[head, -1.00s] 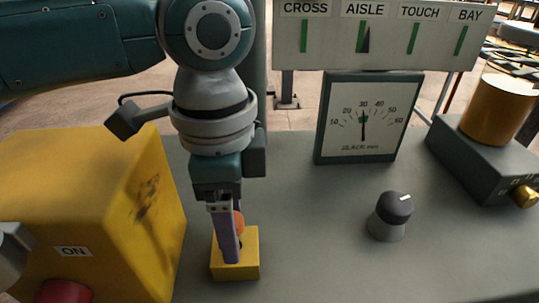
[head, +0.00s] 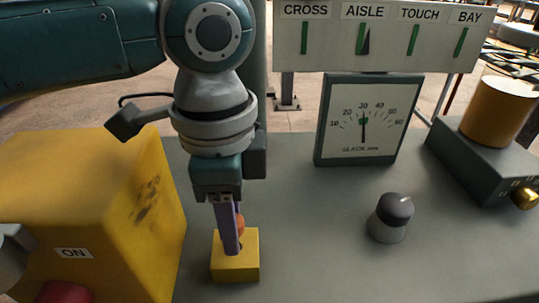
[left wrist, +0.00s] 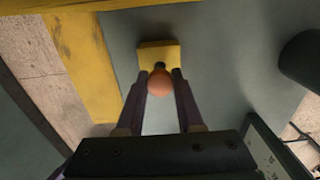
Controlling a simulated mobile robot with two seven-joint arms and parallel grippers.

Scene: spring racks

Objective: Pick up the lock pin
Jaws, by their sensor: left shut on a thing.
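The lock pin shows as an orange ball-shaped head (head: 240,225), partly hidden behind a finger in the head view. It sits over a small yellow block (head: 235,268) on the grey bench top. My left gripper (head: 233,250) points down with its purple fingers at the block and is shut on the pin. In the left wrist view the orange head (left wrist: 159,84) lies between the two fingers, with a dark spot on the yellow block (left wrist: 150,53) just beyond it. How deep the pin sits in the block is hidden.
A large yellow box (head: 90,205) with an ON label and red button stands close left of my gripper. A dial gauge (head: 365,120), a dark knob (head: 390,215) and an orange cylinder on a grey housing (head: 480,160) are to the right. A labelled sign panel (head: 380,50) hangs behind.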

